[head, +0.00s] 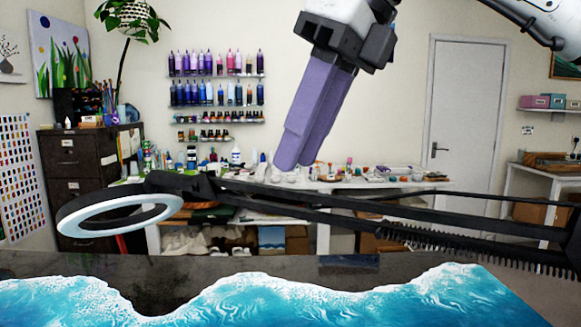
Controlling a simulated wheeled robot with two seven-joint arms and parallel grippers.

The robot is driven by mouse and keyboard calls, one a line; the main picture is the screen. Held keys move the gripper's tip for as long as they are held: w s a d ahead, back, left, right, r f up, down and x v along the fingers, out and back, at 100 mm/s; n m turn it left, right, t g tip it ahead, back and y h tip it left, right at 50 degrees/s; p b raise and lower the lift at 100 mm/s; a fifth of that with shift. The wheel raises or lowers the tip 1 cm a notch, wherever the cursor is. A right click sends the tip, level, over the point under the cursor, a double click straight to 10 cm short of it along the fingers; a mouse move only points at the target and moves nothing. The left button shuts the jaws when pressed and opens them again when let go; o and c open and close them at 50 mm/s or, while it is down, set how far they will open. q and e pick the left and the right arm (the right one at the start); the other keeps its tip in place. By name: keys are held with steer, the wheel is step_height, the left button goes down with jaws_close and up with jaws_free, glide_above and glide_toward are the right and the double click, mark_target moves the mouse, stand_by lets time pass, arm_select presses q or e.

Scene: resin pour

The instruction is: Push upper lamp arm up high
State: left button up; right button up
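The lamp's black upper arm (400,212) runs as twin bars across the view, from the right edge to a joint at the left. It lies nearly level, sloping slightly down to the right. A toothed or spring-like strip (470,249) hangs along its lower right part. The ring-shaped lamp head (82,216) hangs at its left end, with a pale underside. My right gripper (292,167) comes down from the top with purple fingers side by side, shut and empty. Its tips appear just above the upper arm; contact cannot be told. My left gripper is not in view.
A dark tabletop (215,267) with a blue and white wave resin piece (270,300) lies below the lamp. Behind are a cluttered white bench (322,236), a dark cabinet (65,168) and bottle shelves (215,76). The space above the lamp arm's left part looks clear.

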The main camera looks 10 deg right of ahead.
steer(key=shift+x, duration=1.8)
steer(key=shift+w, duration=0.1)
jaws_close()
